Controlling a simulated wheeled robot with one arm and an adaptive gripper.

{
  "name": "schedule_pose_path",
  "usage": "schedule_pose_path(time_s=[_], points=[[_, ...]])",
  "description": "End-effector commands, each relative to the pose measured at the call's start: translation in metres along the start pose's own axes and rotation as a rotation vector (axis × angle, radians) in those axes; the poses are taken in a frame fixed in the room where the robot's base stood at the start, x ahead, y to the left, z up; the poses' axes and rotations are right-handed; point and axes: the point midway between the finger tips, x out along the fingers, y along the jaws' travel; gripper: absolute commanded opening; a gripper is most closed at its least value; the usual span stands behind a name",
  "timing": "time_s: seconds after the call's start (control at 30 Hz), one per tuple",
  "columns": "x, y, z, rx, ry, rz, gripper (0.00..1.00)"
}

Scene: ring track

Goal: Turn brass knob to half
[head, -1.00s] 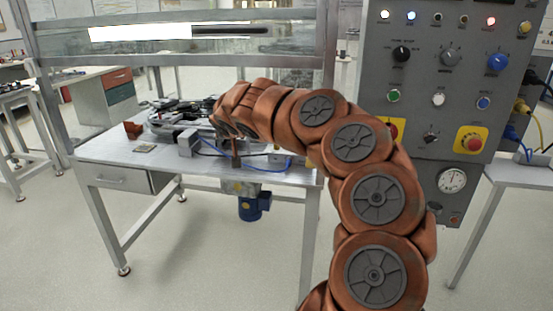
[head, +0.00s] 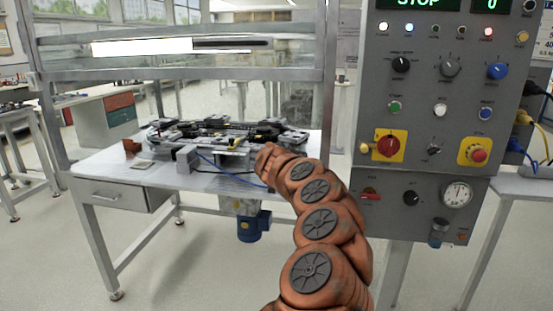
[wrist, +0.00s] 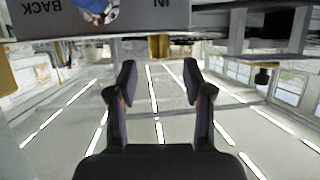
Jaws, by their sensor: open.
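My gripper (wrist: 160,85) is open in the wrist view, its two dark fingers apart with nothing between them. That view is upside down. A small brass-coloured piece (wrist: 158,46) shows just beyond the fingertips, at the edge of a grey plate (wrist: 250,22) marked BACK and IN. I cannot tell for sure that it is the brass knob, or how it is turned. In the head view my arm hides my gripper at the table's right end. A small yellowish piece (head: 234,143) shows on the track assembly (head: 190,128); I cannot tell whether it is the same piece.
The table (head: 130,172) stands under a clear guard frame (head: 330,100). A grey control panel (head: 440,75) with knobs, buttons and a gauge (head: 457,194) stands right of my arm. A blue motor (head: 250,228) hangs below the table. Floor is clear at left front.

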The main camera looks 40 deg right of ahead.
Motion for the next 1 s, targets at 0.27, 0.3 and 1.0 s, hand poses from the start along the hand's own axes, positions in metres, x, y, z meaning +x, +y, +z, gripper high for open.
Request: schedule_pose_path(time_s=[0.27, 0.3, 1.0], points=[[0.016, 0.002, -0.001, 0.000, -0.004, 0.006, 0.50], [0.019, 0.002, 0.000, -0.001, -0.004, 0.005, 0.50], [0.049, 0.001, 0.000, -0.001, -0.001, 0.002, 0.50]])
